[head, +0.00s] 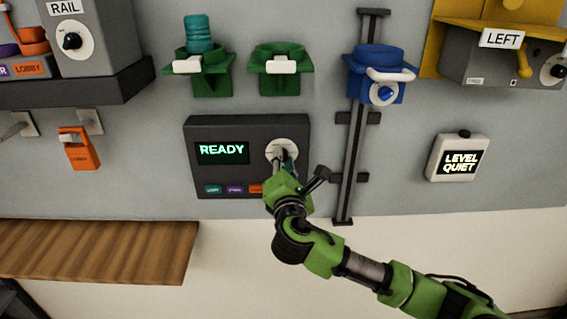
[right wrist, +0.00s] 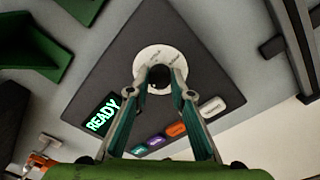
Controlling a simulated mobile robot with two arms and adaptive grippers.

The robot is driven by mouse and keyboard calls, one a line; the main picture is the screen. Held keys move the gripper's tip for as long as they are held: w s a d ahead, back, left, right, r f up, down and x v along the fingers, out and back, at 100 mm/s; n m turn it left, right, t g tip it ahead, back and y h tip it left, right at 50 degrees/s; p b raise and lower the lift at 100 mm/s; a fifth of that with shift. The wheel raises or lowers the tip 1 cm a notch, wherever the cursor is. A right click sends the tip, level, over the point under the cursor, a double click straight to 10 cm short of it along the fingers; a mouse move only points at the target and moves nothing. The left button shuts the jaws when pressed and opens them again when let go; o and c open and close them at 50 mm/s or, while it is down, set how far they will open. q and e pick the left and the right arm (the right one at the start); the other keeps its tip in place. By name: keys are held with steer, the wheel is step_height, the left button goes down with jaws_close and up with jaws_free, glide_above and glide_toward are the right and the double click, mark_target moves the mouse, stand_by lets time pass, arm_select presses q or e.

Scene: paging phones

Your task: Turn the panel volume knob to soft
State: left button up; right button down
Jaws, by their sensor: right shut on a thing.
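The panel (head: 247,126) is a dark grey box on the wall with a lit READY screen (head: 222,152) and a row of coloured buttons along its bottom. Its volume knob (right wrist: 159,78) is black and sits on a round white dial plate (right wrist: 178,57). In the head view the dial plate shows at the panel's right, with the knob mostly hidden by my gripper. My right gripper (head: 283,160) reaches the panel from below; in the right wrist view its two fingers (right wrist: 160,90) are closed around the knob. My left gripper is in neither view.
A vertical dark rail (head: 349,180) carries a blue holder (head: 378,62) beside the panel. Green holders (head: 281,82) hang above. A wooden shelf (head: 95,250) juts out at lower left. An orange tag (head: 80,152) hangs at left.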

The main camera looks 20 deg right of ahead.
steer(key=m+b, duration=0.2)
steer(key=m, duration=0.1)
steer(key=m+b, duration=0.3)
steer(key=m, duration=0.1)
steer(key=m+b, duration=0.2)
steer(key=m, duration=0.2)
steer(key=shift+f, duration=0.3)
stand_by(0.4)
steer(key=c, duration=1.8)
jaws_free()
